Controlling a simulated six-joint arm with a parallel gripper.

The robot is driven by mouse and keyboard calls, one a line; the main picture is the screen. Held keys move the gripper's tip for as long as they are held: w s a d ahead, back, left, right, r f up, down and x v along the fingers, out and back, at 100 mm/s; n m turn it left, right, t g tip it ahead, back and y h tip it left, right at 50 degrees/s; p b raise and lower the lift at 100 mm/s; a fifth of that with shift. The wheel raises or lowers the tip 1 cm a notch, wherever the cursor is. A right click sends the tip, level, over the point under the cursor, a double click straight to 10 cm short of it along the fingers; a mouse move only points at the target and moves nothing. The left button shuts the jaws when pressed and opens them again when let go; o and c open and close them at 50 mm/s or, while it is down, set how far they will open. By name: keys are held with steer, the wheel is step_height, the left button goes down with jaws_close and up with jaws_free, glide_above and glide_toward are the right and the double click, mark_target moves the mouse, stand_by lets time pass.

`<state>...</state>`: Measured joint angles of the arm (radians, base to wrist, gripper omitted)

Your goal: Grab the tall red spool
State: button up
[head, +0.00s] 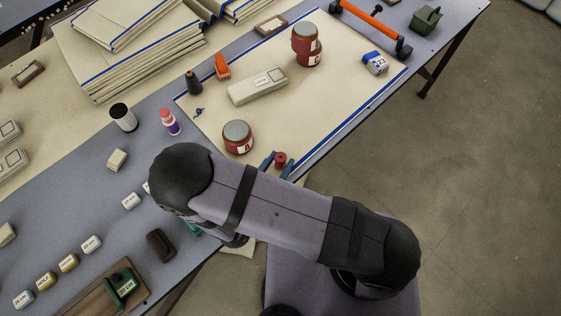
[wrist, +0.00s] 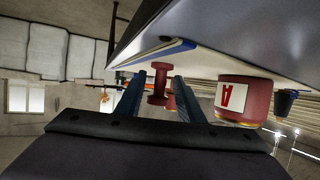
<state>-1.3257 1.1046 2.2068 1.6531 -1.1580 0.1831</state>
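A small red spool (head: 280,160) with wide ends and a narrow waist stands near the front edge of the cream cloth. It also shows in the wrist view (wrist: 158,83), upright between my two dark blue fingers. My gripper (wrist: 154,86) is open, with one finger on each side of the spool and a visible gap at each side. In the head view my gripper's fingertips (head: 278,163) show beyond my arm, which hides the rest of the gripper. Whether the fingers reach fully around the spool's depth is hard to tell.
A red jar marked A (head: 238,137) stands just left of my fingers and shows close by on the right in the wrist view (wrist: 245,98). Stacked red jars (head: 306,45), a pale box (head: 257,86) and an orange-handled bar (head: 370,22) lie farther back. The table edge is close.

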mark_target(280, 157)
steer(key=shift+w+d+f, duration=0.2)
steer(key=shift+w, duration=0.2)
jaws_close()
steer(key=shift+r, duration=0.15)
steer(key=shift+r, duration=4.9)
